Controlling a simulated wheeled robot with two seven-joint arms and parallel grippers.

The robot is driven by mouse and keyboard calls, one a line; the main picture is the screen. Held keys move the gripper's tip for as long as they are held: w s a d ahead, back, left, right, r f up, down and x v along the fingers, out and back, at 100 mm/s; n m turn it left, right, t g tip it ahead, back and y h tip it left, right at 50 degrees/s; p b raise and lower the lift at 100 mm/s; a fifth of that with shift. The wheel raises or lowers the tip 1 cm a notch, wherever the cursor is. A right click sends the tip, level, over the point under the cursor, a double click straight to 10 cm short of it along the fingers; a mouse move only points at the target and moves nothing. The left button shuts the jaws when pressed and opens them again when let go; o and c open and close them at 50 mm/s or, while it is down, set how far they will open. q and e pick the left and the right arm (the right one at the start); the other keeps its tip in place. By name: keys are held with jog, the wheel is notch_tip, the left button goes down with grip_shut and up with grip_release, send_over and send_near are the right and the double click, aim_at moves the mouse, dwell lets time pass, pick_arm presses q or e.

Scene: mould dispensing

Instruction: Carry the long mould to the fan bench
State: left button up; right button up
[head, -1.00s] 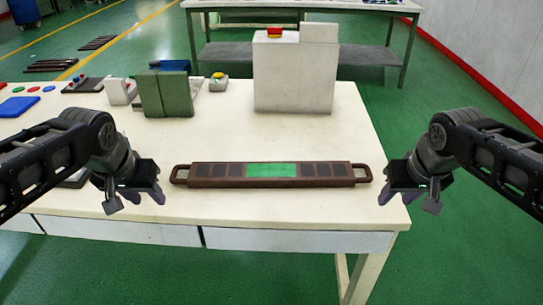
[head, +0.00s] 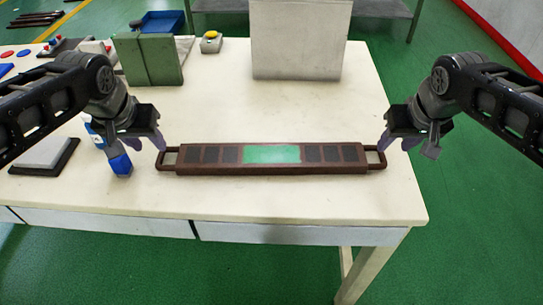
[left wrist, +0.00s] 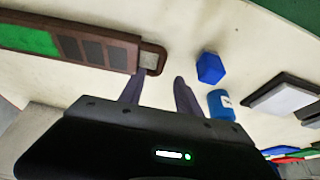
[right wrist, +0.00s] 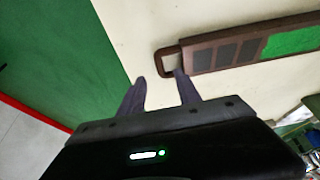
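The long brown mould (head: 210,167) lies flat on the white table, with dark cells, a green middle section and a loop handle at each end. My left gripper (head: 160,146) is beside its left handle. In the left wrist view the fingers (left wrist: 158,85) are apart and empty, close to the handle (left wrist: 152,57). My right gripper (head: 384,146) is beside the right handle. In the right wrist view its fingers (right wrist: 159,80) are apart, one close to the handle (right wrist: 166,65). I cannot tell whether either touches. No fan bench can be identified.
A blue-capped bottle (head: 121,164) and a dark-framed white pad (head: 45,156) are left of the mould. A green block (head: 148,60), a grey box (head: 299,40) and a yellow button box (head: 211,43) stand behind. The table middle (head: 270,110) is clear.

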aim_at(160, 156)
pick_arm(q)
jog(key=x, duration=0.7)
jog(key=shift+f, duration=0.25)
pick_arm(e)
jog(key=x, duration=0.7)
jog(key=shift+f, duration=0.25)
pick_arm(q)
grip_shut()
pick_arm(e)
grip_shut()
pick_arm(q)
jog(key=shift+w+r, duration=0.1)
jog(key=shift+r, duration=0.05)
pick_arm(e)
jog(key=shift+w+r, duration=0.1)
jog(key=shift+r, duration=0.05)
